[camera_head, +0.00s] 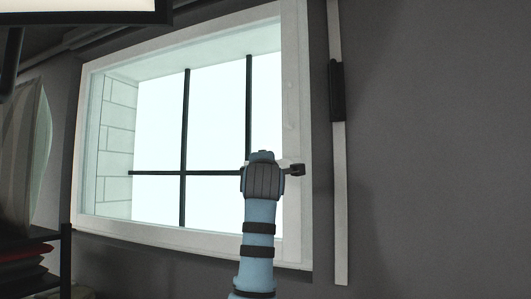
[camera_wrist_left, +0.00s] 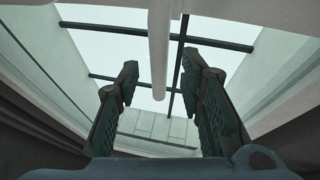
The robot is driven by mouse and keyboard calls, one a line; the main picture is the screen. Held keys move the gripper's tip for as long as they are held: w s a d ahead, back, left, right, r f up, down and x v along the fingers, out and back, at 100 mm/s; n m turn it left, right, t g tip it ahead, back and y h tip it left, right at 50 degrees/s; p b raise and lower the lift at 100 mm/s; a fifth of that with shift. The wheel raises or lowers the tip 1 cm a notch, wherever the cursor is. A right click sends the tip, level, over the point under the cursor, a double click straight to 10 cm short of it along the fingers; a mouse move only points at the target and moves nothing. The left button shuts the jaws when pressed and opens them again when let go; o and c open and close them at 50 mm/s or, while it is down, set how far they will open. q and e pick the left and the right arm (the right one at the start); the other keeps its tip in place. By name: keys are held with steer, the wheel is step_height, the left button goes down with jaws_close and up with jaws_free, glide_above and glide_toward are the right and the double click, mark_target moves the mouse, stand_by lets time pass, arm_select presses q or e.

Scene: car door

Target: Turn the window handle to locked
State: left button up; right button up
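The window (camera_head: 292,60) has a white frame, with dark bars crossing its bright pane. In the left wrist view a white rod-like window handle (camera_wrist_left: 158,45) comes in from the top, its rounded end lying between my fingers. My left gripper (camera_wrist_left: 160,72) is open, with one dark finger on each side of the handle and visible gaps to both. In the head view my blue arm covers the window's lower right, and a dark fingertip of my left gripper (camera_head: 296,169) shows beside the frame. The handle cannot be made out clearly there. My right gripper is out of view.
A pale vertical strip (camera_head: 341,200) with a dark piece (camera_head: 337,92) runs down the grey wall (camera_head: 440,150) right of the window. A dark rack (camera_head: 66,250) with folded red cloth (camera_head: 22,254) stands at lower left. The wall at right is bare.

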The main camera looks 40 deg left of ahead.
arm_select(q)
steer(key=p+x, duration=0.1)
steer(key=x, duration=0.2)
steer(key=shift+w+a+r, duration=0.1)
steer(key=shift+w, duration=0.25)
steer(key=shift+s, duration=0.3)
steer(key=shift+w, duration=0.15)
jaws_close()
